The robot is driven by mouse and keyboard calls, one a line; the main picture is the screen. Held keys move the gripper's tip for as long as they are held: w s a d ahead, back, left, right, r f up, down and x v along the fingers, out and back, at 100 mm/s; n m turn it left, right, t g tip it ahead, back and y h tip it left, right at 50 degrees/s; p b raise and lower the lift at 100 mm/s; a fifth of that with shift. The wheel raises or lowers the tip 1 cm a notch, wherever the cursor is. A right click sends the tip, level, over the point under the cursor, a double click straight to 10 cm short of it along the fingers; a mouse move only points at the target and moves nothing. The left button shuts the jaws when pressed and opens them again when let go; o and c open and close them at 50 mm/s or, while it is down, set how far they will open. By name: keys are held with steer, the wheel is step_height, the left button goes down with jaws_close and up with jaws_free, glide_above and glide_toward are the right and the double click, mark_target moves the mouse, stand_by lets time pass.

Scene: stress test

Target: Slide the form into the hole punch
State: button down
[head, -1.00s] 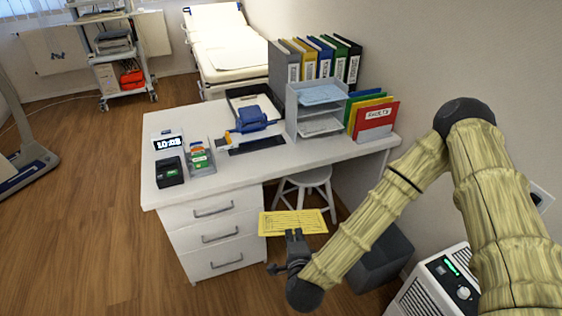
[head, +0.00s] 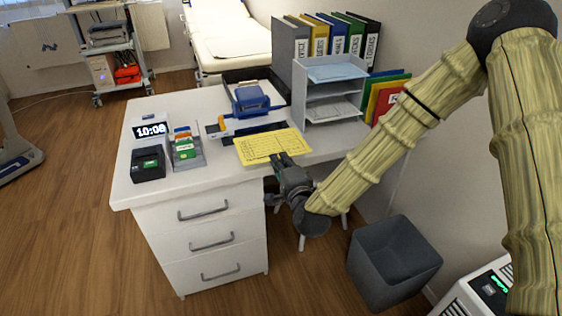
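The yellow form (head: 268,146) is a flat printed sheet, held at its near edge by my gripper (head: 281,160). My gripper is shut on it. The form is above the desk's front edge, roughly level, its far edge near the dark mat. The blue hole punch (head: 250,98) stands on the desk behind the form, toward the back. A gap of desk and mat shows between the form and the punch. The punch's slot is too small to make out.
A blue and yellow tool (head: 222,127) lies by the dark mat (head: 243,131). A clock (head: 150,130), a black box (head: 148,163) and a card holder (head: 187,150) stand left. A letter tray (head: 333,90) stands right, binders behind it. A grey bin (head: 393,262) is on the floor.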

mark_target(266, 134)
steer(key=shift+w+a+r, duration=0.1)
steer(key=shift+w+r, duration=0.05)
steer(key=shift+w, duration=0.4)
steer(key=shift+w+r, duration=0.1)
steer(key=shift+w, duration=0.45)
steer(key=shift+f+b+x, duration=0.2)
steer(key=shift+b+x, duration=0.05)
steer(key=shift+x, duration=1.15)
steer(key=shift+f+b+x, duration=0.2)
steer(key=shift+b+x, duration=0.05)
steer(key=shift+x, duration=1.15)
steer(key=shift+f+b+x, duration=0.2)
steer(key=shift+b+x, duration=0.05)
steer(key=shift+x, duration=1.1)
steer(key=shift+b+x, duration=0.5)
steer(key=shift+x, duration=1.85)
steer(key=shift+w+a+f, duration=0.1)
steer(key=shift+w+a, duration=0.3)
steer(key=c, duration=1.6)
jaws_free()
steer(key=shift+o, duration=0.2)
steer(key=v, duration=1.2)
steer(key=shift+d+f, duration=0.15)
